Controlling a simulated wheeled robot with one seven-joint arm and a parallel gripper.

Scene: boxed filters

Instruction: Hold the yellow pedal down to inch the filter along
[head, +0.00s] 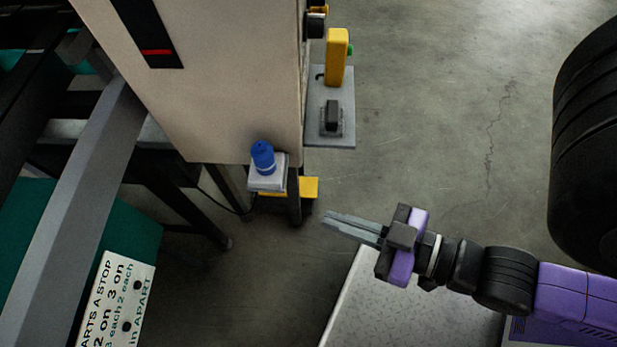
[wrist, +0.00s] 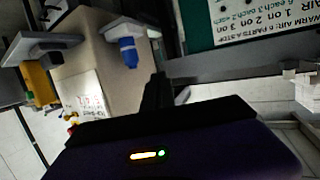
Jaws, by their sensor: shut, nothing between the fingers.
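A low yellow piece, apparently the pedal (head: 309,187), shows near the floor beside a dark post, below the shelf with the blue bottle in the head view. The post and shelf partly cover it, and I cannot tell whether it is pressed. My gripper (head: 328,218) is shut and empty, pointing left. Its tips appear just to the right of and below the yellow piece in the picture, with no contact visible. In the wrist view my gripper's dark body fills the lower middle, and I cannot make out the pedal. No filter is recognisable.
A blue bottle (head: 263,158) stands on a small shelf (head: 268,183) on the beige cabinet (head: 215,90). A yellow upright (head: 337,57) stands on a grey plate (head: 345,135) at the right. Open floor lies right.

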